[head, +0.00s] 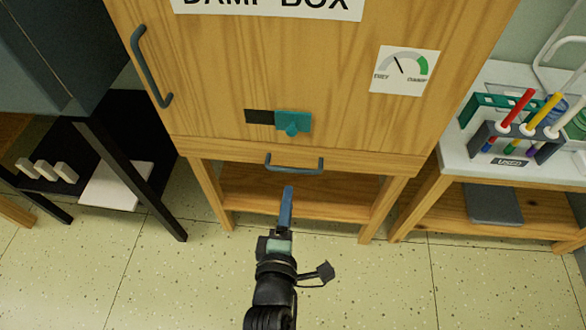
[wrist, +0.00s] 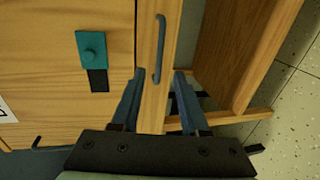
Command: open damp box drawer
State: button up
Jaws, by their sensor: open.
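The damp box (head: 230,65) is a wooden cabinet with a large upper door. Its drawer (head: 225,158) is a narrow wooden front along the bottom, and it looks closed. The dark grey drawer handle (head: 293,166) is a horizontal bar; it also shows in the wrist view (wrist: 159,48). My gripper (head: 288,190) is just below and in front of the handle in the head view. In the wrist view my gripper (wrist: 158,73) is open, with blue fingers either side of the drawer strip and the handle beyond the tips. It appears apart from the handle and empty.
A teal latch (head: 292,122) sits on the door above the drawer, with a long door handle (head: 151,66) at left. An open shelf (head: 320,200) lies beneath. A black table (head: 130,170) stands left and a pen-rack table (head: 480,160) right.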

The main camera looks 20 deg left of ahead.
aim_at(293, 169)
jog(key=b+x, duration=0.3)
jog(key=x, duration=0.7)
jog(key=shift+w, duration=0.1)
grip_shut()
dwell(1.2)
